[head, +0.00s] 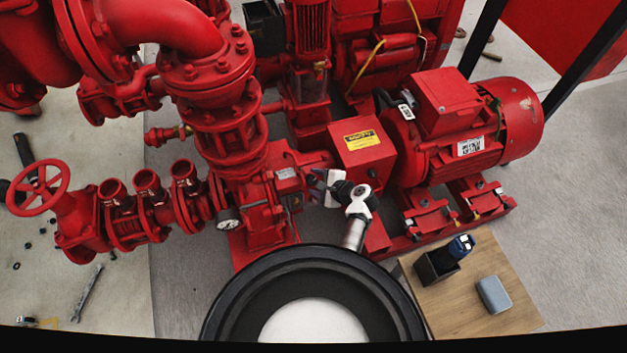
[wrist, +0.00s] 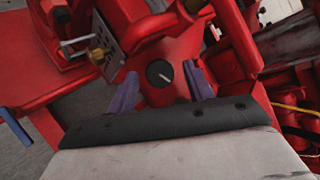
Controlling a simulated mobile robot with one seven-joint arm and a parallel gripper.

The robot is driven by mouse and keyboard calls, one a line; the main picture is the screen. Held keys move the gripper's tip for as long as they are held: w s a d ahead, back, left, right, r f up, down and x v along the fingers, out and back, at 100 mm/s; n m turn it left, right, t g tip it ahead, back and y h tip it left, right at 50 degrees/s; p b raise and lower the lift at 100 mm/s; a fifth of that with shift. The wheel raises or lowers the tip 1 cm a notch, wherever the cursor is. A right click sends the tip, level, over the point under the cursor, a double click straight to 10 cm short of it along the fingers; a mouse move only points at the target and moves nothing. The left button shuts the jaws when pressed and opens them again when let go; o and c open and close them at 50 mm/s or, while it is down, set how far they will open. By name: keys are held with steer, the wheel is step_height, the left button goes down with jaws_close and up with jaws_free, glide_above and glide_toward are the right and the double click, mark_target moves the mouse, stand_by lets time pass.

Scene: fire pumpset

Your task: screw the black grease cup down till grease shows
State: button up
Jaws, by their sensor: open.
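The black grease cup (wrist: 159,72) is a small round knob with a pale line on its face, set on a red pump housing in the wrist view. My gripper (wrist: 160,76) is open, with one purple finger on each side of the cup. Gaps show between the fingers and the cup, so neither appears to touch it. How far the fingertips are from the cup in depth I cannot tell. In the head view my gripper (head: 316,186) is beside the red pump housing, and I cannot make out the cup there. No grease is visible around the cup.
A brass fitting (wrist: 97,56) is left of the cup. A red guard box (head: 362,144) with a yellow label and a red motor (head: 465,130) stand right of my gripper. A wooden table (head: 470,312) holds a dark holder (head: 435,268) and a grey-blue case (head: 493,294).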

steer(key=shift+w+a+f, duration=0.35)
steer(key=shift+w+a, duration=0.05)
steer(key=shift+a, duration=0.05)
steer(key=c, duration=1)
steer(key=shift+m, duration=0.4)
steer(key=m+t+p, duration=0.1)
steer(key=m, duration=0.1)
steer(key=m+t, duration=0.1)
steer(key=m, duration=0.2)
steer(key=shift+s+t+p, duration=0.1)
steer(key=shift+t+p, duration=0.2)
steer(key=shift+p, duration=0.05)
steer(key=shift+f+m+t+h+p, duration=0.1)
steer(key=shift+m+t+h+p, duration=0.25)
steer(key=shift+m, duration=1)
steer(key=shift+m+t+h+p, duration=0.15)
steer(key=shift+m+t+h, duration=0.4)
steer(key=shift+m, duration=0.8)
